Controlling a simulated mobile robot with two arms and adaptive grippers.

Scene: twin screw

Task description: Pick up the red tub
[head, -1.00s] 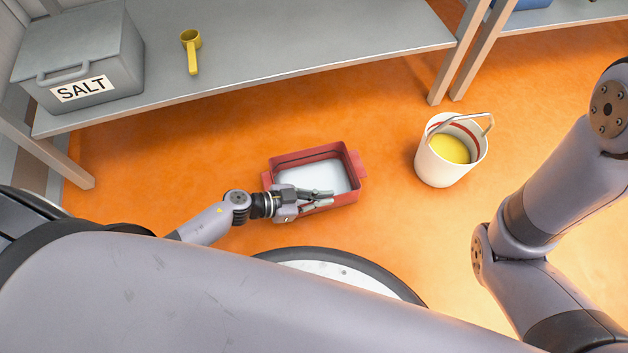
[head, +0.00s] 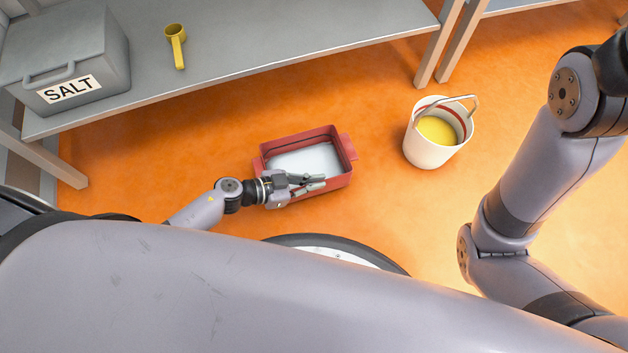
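The red tub (head: 322,187) stands on the orange floor in the middle of the head view. It is rectangular, with a handle tab at its right end, and its inside looks white or pale grey. My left gripper (head: 325,182) is at the tub's near side, over the near wall and part of the inside. Its two fingers point right with a gap between them, and I see nothing held. Whether the fingers touch the rim is unclear. My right arm (head: 520,195) comes in at the right, but its gripper is out of view.
A white bucket (head: 427,152) with yellow contents stands right of the tub. A grey shelf (head: 255,45) behind holds a grey SALT box (head: 95,50) and a yellow scoop (head: 176,45). Shelf legs (head: 440,42) stand at the back. Floor between tub and bucket is clear.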

